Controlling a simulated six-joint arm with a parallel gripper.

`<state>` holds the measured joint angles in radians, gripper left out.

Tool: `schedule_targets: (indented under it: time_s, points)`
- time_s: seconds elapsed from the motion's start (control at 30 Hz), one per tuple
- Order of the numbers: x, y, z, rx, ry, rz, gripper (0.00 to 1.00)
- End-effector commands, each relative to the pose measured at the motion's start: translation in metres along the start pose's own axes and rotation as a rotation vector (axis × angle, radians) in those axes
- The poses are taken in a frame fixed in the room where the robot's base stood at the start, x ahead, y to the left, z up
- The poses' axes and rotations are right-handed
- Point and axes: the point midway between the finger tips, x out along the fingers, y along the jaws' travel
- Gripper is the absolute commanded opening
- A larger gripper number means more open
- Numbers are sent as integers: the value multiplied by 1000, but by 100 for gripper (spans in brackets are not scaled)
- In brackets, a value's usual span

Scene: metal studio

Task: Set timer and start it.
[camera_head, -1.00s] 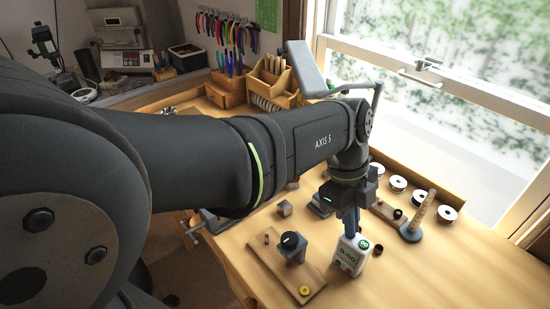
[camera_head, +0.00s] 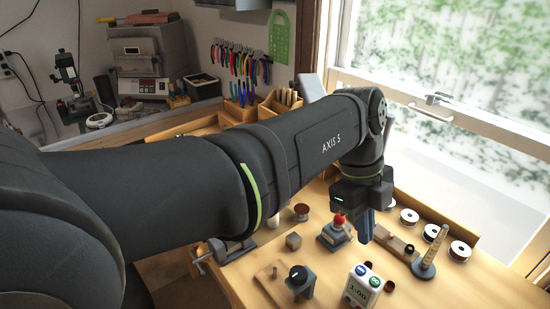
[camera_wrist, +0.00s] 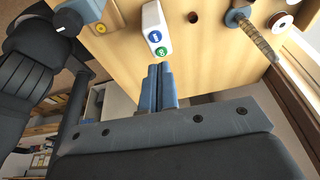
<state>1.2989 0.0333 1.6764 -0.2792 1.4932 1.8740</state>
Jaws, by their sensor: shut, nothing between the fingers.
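The white timer (camera_head: 357,296) stands upright on the bench near the lower edge of the head view. Its display appears to read 1:00. On its top are a blue button (camera_head: 361,268) and a green button (camera_head: 374,282). The wrist view also shows the timer (camera_wrist: 153,18), with the green button (camera_wrist: 161,51) nearest my fingertips. My gripper (camera_head: 366,239) is shut and empty, pointing down, behind the timer in the head view and apart from it. Its closed fingers show in the wrist view (camera_wrist: 160,68), just short of the green button in the picture.
A wooden board with a black-knobbed block (camera_head: 299,276) stands left of the timer. A red-topped device (camera_head: 337,232) is left of my gripper. A ring-stick stand (camera_head: 430,252) and several spools (camera_head: 409,217) lie to the right.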

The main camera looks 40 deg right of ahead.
Motion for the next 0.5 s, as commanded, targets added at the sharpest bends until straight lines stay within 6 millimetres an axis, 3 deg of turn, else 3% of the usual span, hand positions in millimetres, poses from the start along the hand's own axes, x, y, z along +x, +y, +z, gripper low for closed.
schedule_targets:
  time_s: [0.2, 0.5]
  points:
    - [-43, -1, 0, 0, -1, -4, 0]
    - [-62, -1, 0, 1, 0, -2, 0]
